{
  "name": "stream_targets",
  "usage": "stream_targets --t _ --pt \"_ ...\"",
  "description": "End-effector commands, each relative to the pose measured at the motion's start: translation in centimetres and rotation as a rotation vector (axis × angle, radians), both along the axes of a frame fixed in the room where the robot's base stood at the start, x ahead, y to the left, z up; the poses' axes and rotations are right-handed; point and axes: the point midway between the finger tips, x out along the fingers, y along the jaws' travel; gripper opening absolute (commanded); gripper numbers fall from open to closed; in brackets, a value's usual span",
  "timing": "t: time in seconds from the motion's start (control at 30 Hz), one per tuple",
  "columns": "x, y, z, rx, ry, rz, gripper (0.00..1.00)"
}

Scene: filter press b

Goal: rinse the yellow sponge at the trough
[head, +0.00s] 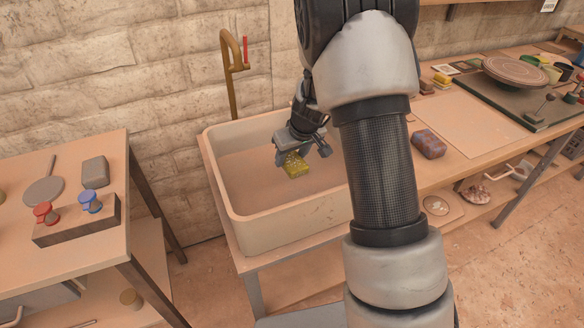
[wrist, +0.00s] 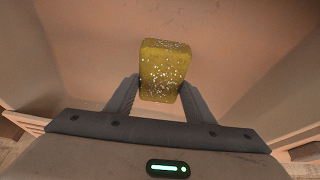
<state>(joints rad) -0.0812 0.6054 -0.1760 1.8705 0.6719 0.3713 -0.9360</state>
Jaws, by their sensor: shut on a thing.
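The yellow sponge (head: 295,165) is in my gripper (head: 306,152), over the inside of the trough (head: 283,238) in the head view. In the wrist view the sponge (wrist: 162,72) is clamped between the two fingertips (wrist: 160,90) and is speckled with pale spots. The trough is a large pale basin on a stand. A curved brass tap (head: 231,68) with a red handle (head: 245,50) rises at its back left. I cannot tell whether the sponge touches the trough floor. No running water shows.
A table at left holds a block with a red knob (head: 44,213) and a blue knob (head: 90,202), a grey block (head: 95,172) and a round paddle (head: 44,190). The bench at right holds a mottled brick-like block (head: 428,144), a pale board (head: 470,125) and a round disc (head: 515,71).

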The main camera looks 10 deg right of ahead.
Motion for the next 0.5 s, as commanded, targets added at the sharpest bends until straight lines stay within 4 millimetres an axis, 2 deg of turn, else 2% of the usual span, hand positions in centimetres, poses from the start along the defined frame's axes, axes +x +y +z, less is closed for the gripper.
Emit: stream_targets --t 0.5 --pt "0.0 0.0 4.5 0.001 0.000 0.001 0.26"
